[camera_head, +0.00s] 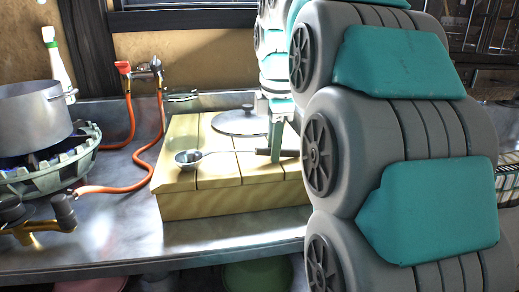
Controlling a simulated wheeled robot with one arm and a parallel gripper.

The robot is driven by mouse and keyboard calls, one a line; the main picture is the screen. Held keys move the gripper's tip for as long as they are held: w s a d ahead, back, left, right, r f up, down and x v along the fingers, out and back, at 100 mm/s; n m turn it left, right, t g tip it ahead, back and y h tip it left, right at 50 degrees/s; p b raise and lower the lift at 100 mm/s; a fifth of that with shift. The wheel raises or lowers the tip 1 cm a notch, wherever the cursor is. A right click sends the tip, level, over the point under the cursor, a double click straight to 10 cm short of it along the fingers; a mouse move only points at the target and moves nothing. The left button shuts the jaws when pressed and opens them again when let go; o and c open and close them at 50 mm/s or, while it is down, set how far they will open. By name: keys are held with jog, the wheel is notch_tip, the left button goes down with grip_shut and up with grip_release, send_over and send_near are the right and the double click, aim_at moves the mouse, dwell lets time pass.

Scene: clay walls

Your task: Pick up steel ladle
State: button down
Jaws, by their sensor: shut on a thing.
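The steel ladle (188,158) is over the pale yellow slatted wooden board in the camera_head view. Its round bowl is at the left, and its thin shaft runs right to a dark handle. My gripper (276,152) points down at the dark handle and is shut on it. The handle sticks out on both sides of the green finger. I cannot tell whether the ladle touches the board or is slightly above it. My arm covers the area to the right of the gripper.
The wooden board (205,207) sits on a steel counter (120,235). A dark round lid (232,124) lies behind the ladle. A pot (32,115) stands on a gas burner (60,160) at left. Orange hoses (147,160) run nearby, and a white bottle (56,65) stands behind.

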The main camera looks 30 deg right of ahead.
jog(key=shift+r, duration=0.1)
jog(key=shift+r, duration=1.6)
jog(key=s+a, duration=0.2)
jog(key=s, duration=0.6)
jog(key=s+a, duration=0.3)
jog(key=s, duration=0.6)
jog(key=shift+s+b, duration=0.15)
jog(key=shift+b, duration=0.2)
